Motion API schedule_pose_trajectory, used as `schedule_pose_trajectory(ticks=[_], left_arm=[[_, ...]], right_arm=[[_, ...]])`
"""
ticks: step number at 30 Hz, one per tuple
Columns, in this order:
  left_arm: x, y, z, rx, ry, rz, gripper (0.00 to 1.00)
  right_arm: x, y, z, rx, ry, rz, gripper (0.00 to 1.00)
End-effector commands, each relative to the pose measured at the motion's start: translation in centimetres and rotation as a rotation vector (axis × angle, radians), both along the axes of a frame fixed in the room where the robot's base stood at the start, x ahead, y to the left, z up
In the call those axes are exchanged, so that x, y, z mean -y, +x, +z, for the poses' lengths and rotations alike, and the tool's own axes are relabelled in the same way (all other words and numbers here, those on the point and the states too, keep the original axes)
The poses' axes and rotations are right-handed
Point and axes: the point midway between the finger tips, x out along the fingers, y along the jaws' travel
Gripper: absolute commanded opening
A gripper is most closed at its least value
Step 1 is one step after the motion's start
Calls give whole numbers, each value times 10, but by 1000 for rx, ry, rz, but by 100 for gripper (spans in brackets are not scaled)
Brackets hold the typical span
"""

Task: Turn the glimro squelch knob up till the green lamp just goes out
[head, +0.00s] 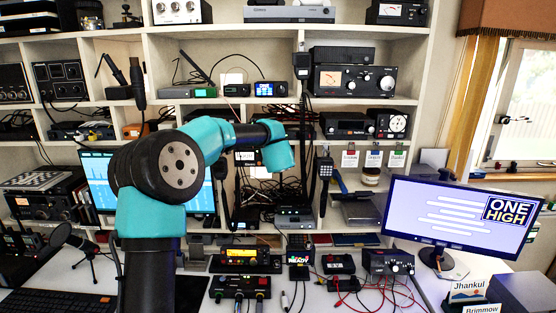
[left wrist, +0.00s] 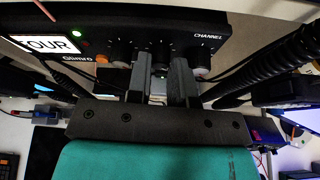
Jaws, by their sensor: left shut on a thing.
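The Glimro radio (left wrist: 120,25) fills the top of the left wrist view, seen close and tilted. Its green lamp (left wrist: 77,34) is lit, beside a white display (left wrist: 50,45) reading "OUR", cut off at the left. A row of knobs runs along its front. My left gripper (left wrist: 160,62) has its two grey fingers on either side of a knob (left wrist: 160,54) in the middle of that row and is shut on it. The fingers partly hide this knob, and no squelch label is readable. In the head view my left arm hides the gripper. My right gripper is not in view.
An orange knob (left wrist: 101,59) and a dark knob (left wrist: 121,51) sit left of the fingers; another knob (left wrist: 201,62) sits close on the right, under "CHANNEL". Thick black cables hang at both sides. Crowded cubbies surround my arm, and a monitor (head: 460,215) stands right.

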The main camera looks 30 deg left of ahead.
Motion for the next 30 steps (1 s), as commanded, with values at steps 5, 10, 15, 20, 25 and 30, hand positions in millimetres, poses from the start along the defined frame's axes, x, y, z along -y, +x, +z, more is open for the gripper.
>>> schedule_pose_trajectory(ticks=[5, 10, 15, 20, 25, 30], left_arm=[[2, 1, 0, -55, 96, -1, 0], [3, 2, 0, -129, 221, 0, 0], [3, 1, 0, -147, 250, 0, 0], [3, 1, 0, -146, 248, 0, 0], [3, 1, 0, -146, 248, 0, 31], [3, 1, 0, -146, 248, 0, 31]], right_arm=[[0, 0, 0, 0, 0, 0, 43], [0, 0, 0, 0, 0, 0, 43], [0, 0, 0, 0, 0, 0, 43], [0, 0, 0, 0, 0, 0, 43], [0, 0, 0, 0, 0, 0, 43], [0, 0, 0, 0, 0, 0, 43]])
